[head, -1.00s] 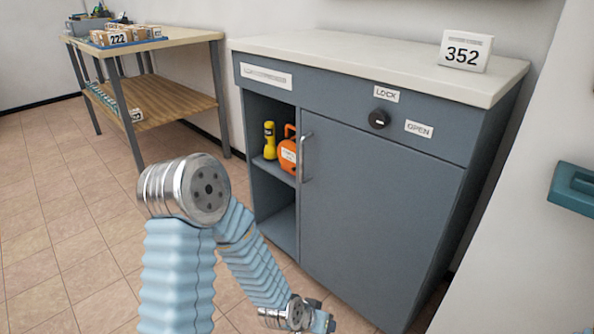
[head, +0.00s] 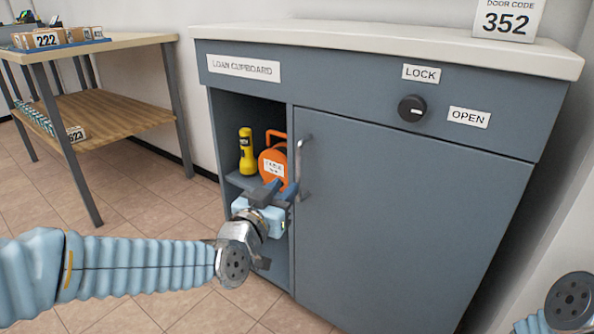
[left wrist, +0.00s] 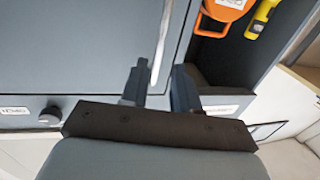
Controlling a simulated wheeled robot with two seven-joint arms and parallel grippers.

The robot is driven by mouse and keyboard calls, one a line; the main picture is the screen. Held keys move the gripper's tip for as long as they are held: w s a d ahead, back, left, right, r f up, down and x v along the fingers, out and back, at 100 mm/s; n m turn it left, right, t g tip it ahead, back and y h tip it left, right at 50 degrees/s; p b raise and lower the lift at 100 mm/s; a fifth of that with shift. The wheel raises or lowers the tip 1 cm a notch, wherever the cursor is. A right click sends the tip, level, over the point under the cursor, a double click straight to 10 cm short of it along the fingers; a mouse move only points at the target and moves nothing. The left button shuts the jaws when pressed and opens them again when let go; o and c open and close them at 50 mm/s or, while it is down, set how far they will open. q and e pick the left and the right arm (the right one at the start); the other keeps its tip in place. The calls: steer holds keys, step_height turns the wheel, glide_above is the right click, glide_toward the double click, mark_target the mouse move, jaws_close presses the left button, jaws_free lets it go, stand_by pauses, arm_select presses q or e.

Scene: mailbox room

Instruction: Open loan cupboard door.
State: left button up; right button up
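The loan cupboard (head: 225,85) stands ahead, its grey door (head: 400,215) shut at the right of an open shelf bay. A vertical metal handle (head: 305,168) is on the door's left edge. The dark lock knob (head: 411,108) sits above the door between LOCK and OPEN labels; its white mark lies toward its right side. My left gripper (head: 279,191) is open just in front of the handle's lower part. In the left wrist view its fingers (left wrist: 160,88) are apart, with the handle (left wrist: 163,45) running toward the gap; contact cannot be told. My right gripper is out of view.
A yellow torch (head: 246,152) and an orange cable reel (head: 273,160) stand on the bay's shelf, close behind my left gripper. A 352 door code sign (head: 507,18) is on the worktop. A wooden table (head: 100,48) stands left. Tiled floor lies between.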

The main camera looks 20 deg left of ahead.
mark_target(298, 174)
arm_select(q)
steer(key=w, duration=0.2)
steer(key=w+d, duration=0.1)
steer(key=w, duration=0.5)
steer(key=shift+w+d+f, duration=0.1)
steer(key=shift+w+d, duration=0.05)
steer(key=shift+d, duration=0.05)
jaws_close()
